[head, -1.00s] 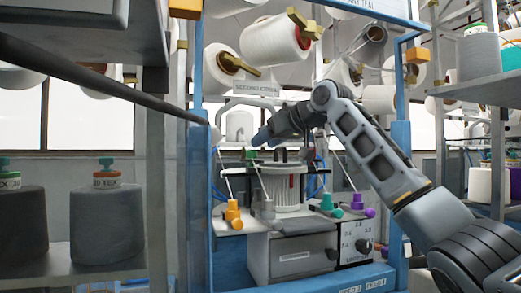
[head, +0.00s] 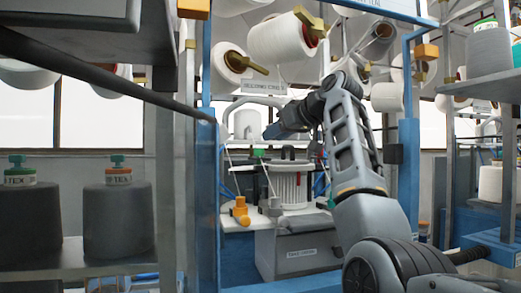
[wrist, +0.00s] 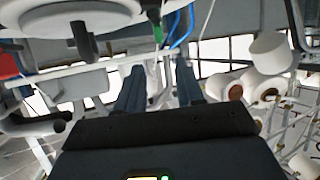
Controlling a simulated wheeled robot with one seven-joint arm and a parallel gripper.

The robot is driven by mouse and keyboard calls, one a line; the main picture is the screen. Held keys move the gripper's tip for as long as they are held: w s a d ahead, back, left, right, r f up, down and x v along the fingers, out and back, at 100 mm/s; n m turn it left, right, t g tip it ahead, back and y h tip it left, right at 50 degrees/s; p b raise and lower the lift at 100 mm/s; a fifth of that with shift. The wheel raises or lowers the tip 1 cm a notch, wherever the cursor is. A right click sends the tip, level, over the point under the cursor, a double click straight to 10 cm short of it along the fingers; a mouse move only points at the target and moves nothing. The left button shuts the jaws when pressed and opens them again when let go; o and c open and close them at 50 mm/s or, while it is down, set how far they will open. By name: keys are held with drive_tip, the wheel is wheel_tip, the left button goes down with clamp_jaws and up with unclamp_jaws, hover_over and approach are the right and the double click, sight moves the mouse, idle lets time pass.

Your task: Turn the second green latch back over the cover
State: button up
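The knitting machine's ribbed white cylinder (head: 288,188) stands on the blue-framed bench, with a dark-rimmed cover (head: 284,164) on top. A small green piece, probably a latch (head: 258,153), stands upright at the cover's left edge. A green piece also shows in the wrist view (wrist: 157,30), beside a white round part with a dark knob; I cannot tell which latch it is. My gripper (head: 270,132) is above the cover, apart from the green piece. In the wrist view its two fingers (wrist: 160,88) are apart with nothing between them. Other latches are hidden or too small to tell.
A grey box (head: 296,255) is below. White yarn cones (head: 285,38) hang above. Blue posts flank the bench, and a shelf with dark cones (head: 118,215) stands left.

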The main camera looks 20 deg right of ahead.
sight(259, 157)
drive_tip(key=shift+s+f+p+x, duration=0.15)
drive_tip(key=shift+p+x, duration=0.3)
drive_tip(key=shift+x, duration=0.95)
drive_tip(key=shift+f+p+x, duration=0.15)
drive_tip(key=shift+p+x, duration=0.3)
drive_tip(key=shift+x, duration=0.9)
drive_tip(key=shift+s+f+p+x, duration=0.15)
drive_tip(key=shift+p+x, duration=0.3)
drive_tip(key=shift+x, duration=0.95)
drive_tip(key=shift+a, duration=0.1)
drive_tip(key=shift+c, duration=0.5)
clamp_jaws()
